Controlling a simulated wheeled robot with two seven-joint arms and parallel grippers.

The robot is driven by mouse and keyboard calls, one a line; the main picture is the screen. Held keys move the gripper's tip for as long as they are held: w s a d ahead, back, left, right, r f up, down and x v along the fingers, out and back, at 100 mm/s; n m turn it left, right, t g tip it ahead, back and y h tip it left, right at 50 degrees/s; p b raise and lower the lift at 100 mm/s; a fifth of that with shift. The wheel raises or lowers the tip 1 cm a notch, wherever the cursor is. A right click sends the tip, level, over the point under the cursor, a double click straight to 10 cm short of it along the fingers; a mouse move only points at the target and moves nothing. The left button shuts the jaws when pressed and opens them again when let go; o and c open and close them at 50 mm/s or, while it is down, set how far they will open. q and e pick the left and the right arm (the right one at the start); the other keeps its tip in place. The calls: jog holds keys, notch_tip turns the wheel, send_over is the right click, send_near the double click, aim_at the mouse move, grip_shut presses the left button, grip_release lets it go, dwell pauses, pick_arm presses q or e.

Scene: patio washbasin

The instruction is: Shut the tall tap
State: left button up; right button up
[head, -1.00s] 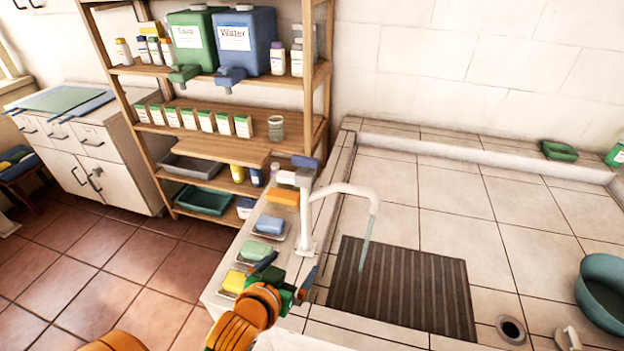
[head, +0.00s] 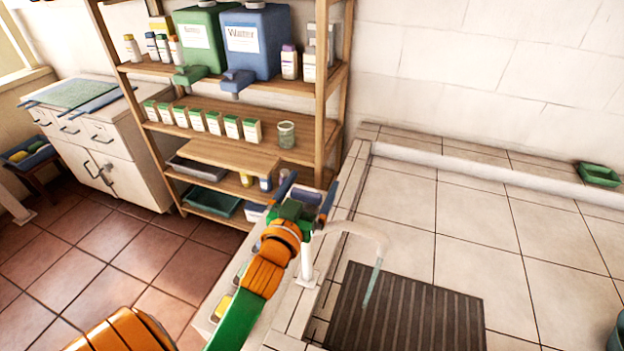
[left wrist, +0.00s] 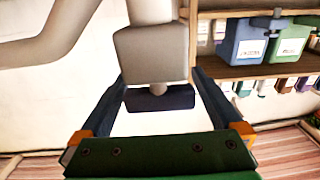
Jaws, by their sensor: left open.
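The tall white tap (head: 307,262) stands at the left edge of the tiled basin, its spout arching right with water running from it. My left gripper (head: 308,188) is at the top of the tap, covering much of its head in the head view. In the left wrist view, the tap's pale block-shaped head (left wrist: 153,55) is ahead, and its dark blue lever (left wrist: 160,98) lies between the open fingers (left wrist: 160,78). I see a gap on each side of the lever. My right gripper is out of view.
A wooden shelf (head: 235,158) with green and blue dispensers, bottles and small boxes stands behind the tap on the left. A dark ribbed mat (head: 405,310) lies under the water stream. A green dish (head: 598,174) sits on the back ledge.

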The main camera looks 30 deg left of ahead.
pick_arm(q)
jog(key=shift+w+f, duration=0.1)
jog(key=shift+w, duration=0.3)
jog(key=shift+s, duration=0.3)
jog(key=shift+c, duration=0.6)
jog(key=c, duration=1.1)
